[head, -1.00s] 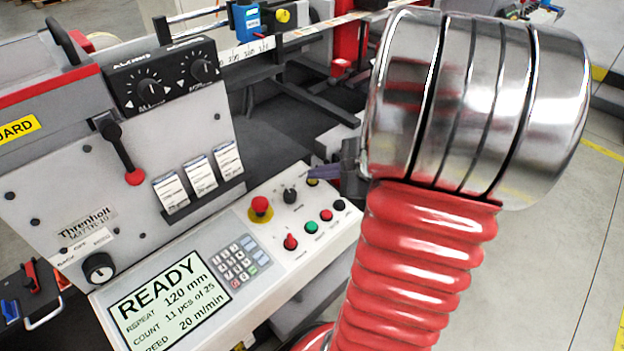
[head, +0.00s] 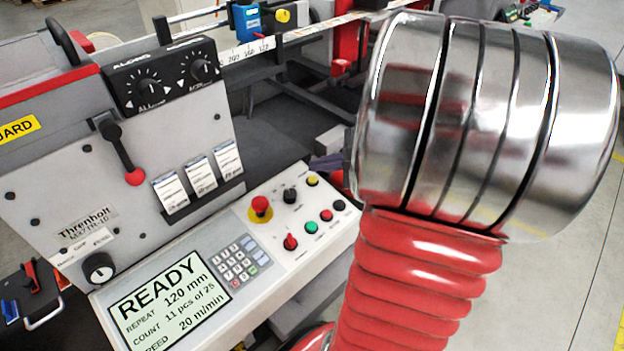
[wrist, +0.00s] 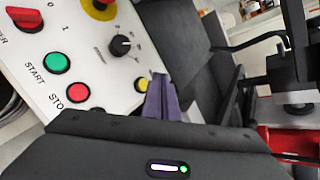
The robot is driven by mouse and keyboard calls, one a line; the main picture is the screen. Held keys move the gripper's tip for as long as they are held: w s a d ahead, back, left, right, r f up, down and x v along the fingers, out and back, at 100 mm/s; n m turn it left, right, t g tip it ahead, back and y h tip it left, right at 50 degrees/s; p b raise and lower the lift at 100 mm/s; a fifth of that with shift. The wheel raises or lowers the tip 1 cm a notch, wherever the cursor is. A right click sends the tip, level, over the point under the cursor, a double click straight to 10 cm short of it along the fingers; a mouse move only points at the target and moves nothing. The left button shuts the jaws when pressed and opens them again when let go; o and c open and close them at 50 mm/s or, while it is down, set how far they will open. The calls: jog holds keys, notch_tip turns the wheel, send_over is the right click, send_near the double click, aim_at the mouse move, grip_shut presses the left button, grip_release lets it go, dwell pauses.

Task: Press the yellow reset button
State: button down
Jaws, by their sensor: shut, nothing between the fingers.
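The yellow reset button (head: 313,181) is at the upper right of the sloped control panel (head: 262,275), and it shows clear in the head view. In the wrist view the yellow button (wrist: 140,85) is just left of my purple fingers. My gripper (wrist: 159,82) is shut and empty, its fingertips close beside the button and seemingly apart from it. In the head view the fingers of my gripper (head: 322,162) show small behind the panel's upper edge, mostly hidden by my arm. The screen (head: 165,303) reads READY, 11 pcs of 25.
Close by on the panel are a black selector knob (head: 290,195), a red emergency stop (head: 260,205), a green start button (head: 311,228), a red stop button (head: 326,215) and a red switch (head: 290,242). A machine frame (head: 290,88) stands behind.

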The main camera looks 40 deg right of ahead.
aim_at(320, 189)
jog(key=r, duration=0.3)
jog(key=shift+s+r, duration=0.2)
jog(key=shift+s, duration=0.1)
jog(key=shift+a, duration=0.1)
dwell(0.7)
jog(key=a+n, duration=0.1)
jog(key=a, duration=0.1)
jog(key=a+n+g, duration=0.1)
jog(key=a, duration=0.1)
jog(key=w+a+n+y, duration=0.1)
jog(key=a, duration=0.2)
jog(key=shift+r+n+g, duration=0.25)
jog(key=shift+n+g, duration=0.05)
jog(key=shift+n, duration=0.1)
jog(key=s+a+r+n+g+h, duration=0.1)
jog(key=s+a+n, duration=0.3)
jog(key=a+n, duration=0.6)
jog(key=s+a+r+n+g+h, duration=0.2)
jog(key=s+a+n, duration=0.3)
jog(key=a+n, duration=0.5)
jog(key=shift+s+a+r, duration=0.2)
jog(key=shift+s+a, duration=0.1)
jog(key=shift+a, duration=0.1)
jog(key=shift+s, duration=0.1)
